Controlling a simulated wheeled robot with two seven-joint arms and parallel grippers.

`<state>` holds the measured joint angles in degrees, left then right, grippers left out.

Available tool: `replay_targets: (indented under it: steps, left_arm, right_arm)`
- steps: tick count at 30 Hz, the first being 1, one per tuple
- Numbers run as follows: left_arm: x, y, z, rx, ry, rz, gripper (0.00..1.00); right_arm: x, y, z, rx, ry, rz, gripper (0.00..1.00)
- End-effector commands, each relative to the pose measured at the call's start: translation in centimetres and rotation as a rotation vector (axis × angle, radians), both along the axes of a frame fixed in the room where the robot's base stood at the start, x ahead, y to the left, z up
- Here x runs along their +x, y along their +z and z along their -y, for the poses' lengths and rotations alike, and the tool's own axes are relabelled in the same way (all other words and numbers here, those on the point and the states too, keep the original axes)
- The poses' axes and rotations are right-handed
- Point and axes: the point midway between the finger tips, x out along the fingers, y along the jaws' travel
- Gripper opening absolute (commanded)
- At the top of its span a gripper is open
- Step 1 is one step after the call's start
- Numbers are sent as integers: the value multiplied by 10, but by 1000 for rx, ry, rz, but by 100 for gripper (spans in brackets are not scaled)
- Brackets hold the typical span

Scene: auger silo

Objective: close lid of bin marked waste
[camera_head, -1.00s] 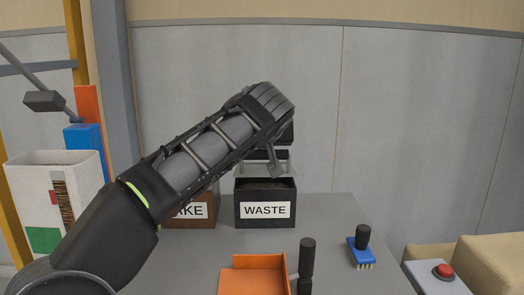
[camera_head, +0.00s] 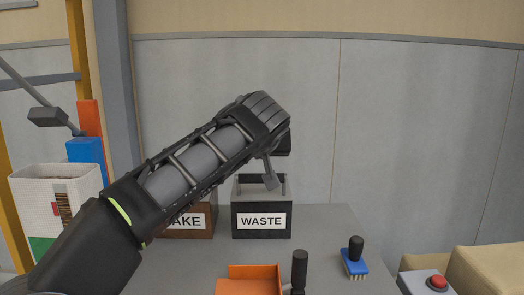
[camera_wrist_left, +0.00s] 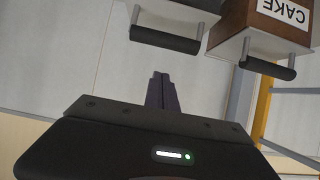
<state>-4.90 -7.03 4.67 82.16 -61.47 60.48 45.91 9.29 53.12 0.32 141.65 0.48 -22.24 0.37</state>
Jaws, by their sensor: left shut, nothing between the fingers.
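The bin marked WASTE (camera_head: 261,232) is a dark box with a white label, at the back of the grey table. In the left wrist view, a black handle bar (camera_wrist_left: 165,40) on two grey posts lies beyond my fingers. My right gripper is not in view.
A brown bin marked CAKE (camera_head: 190,222) stands just left, partly behind my arm; its handle (camera_wrist_left: 268,68) shows in the wrist view. An orange tray (camera_head: 252,280), a black upright handle (camera_head: 299,268) and a blue brush (camera_head: 354,262) are nearer. A red button (camera_head: 437,282) is at right.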

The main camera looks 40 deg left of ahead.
Motion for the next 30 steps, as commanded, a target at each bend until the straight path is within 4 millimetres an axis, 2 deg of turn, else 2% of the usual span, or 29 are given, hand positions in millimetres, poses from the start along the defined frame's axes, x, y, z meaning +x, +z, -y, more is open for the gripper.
replay_targets:
  steps: [1, 6, 12, 30]
  left_arm:
    - [-12, -4, 7, 1, -1, 2, 0]
    - [-40, -9, 29, 2, 1, 2, 0]
    - [-59, -12, 43, 1, 1, 2, 0]
    - [-62, -14, 46, 1, 2, 1, 0]
  right_arm:
    - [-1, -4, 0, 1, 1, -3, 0]
    - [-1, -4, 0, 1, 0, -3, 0]
    - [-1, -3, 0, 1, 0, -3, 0]
    - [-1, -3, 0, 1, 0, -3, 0]
